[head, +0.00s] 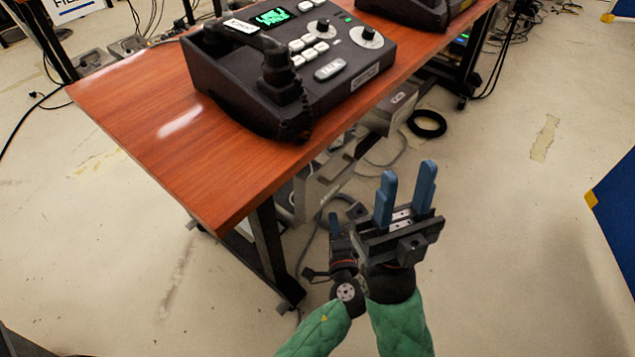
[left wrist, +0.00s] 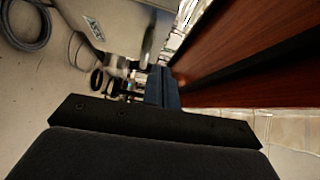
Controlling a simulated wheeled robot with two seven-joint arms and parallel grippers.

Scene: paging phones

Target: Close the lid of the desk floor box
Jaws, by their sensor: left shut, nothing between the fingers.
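Under the desk's right side, partly hidden by the tabletop, are pale grey box-like parts (head: 320,185); I cannot tell for sure whether they are the floor box or how its lid stands. In the left wrist view a grey panel with a white label (left wrist: 112,28) shows at the top. My left gripper (head: 334,222) is low beside the desk, partly hidden behind my right arm. Its blue fingers (left wrist: 162,88) are shut and empty, near the wooden surface. My right gripper (head: 405,190) points up, with its two blue fingers apart and nothing between them.
The wooden desk (head: 140,115) carries a dark paging phone (head: 290,70), with a second one behind it. A black cable coil (head: 427,123) and loose cables lie on the floor. A blue panel (head: 615,215) stands at the right.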

